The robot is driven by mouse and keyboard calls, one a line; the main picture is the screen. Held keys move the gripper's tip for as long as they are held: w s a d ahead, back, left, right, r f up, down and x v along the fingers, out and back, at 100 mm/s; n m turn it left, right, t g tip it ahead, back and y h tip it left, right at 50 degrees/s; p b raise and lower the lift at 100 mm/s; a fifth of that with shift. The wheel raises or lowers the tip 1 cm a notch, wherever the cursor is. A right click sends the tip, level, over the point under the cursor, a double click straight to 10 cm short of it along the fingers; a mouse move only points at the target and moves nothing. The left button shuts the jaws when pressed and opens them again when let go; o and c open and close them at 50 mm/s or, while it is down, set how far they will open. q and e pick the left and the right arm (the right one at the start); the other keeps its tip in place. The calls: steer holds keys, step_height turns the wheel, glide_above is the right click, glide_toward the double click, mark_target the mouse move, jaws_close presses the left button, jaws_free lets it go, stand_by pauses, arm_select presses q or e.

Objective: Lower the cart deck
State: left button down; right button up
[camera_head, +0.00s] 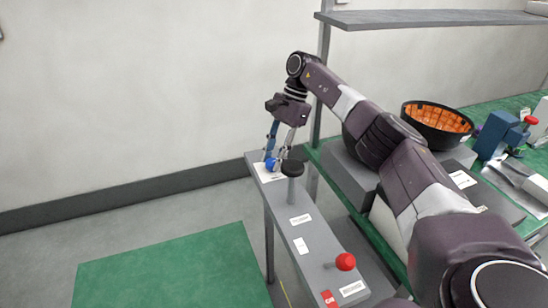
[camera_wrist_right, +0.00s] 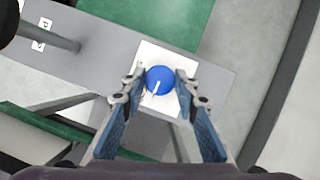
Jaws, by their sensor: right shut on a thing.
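A round blue knob (camera_head: 270,164) sits on a white plate at the far end of a narrow grey panel (camera_head: 279,214). In the right wrist view the blue knob (camera_wrist_right: 160,80) shows a white pointer mark running to its lower left. My right gripper (camera_head: 273,158) comes down from above and is shut on the knob, one finger on each side. A green flat surface (camera_head: 170,266) lies low at the lower left; I cannot tell whether it is the cart deck. My left gripper is not in view.
A black-topped post (camera_head: 292,168) stands on the panel close beside my right gripper. A red ball knob (camera_head: 345,262) is at the panel's near end. A black bowl with an orange inside (camera_head: 436,122) and a blue device (camera_head: 497,137) stand on the bench at right. The left floor is clear.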

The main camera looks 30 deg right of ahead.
steer(key=shift+w+r, duration=0.1)
stand_by(0.5)
steer(key=o, duration=1.1)
steer(key=shift+v, duration=3.7)
steer(key=shift+r, duration=0.1)
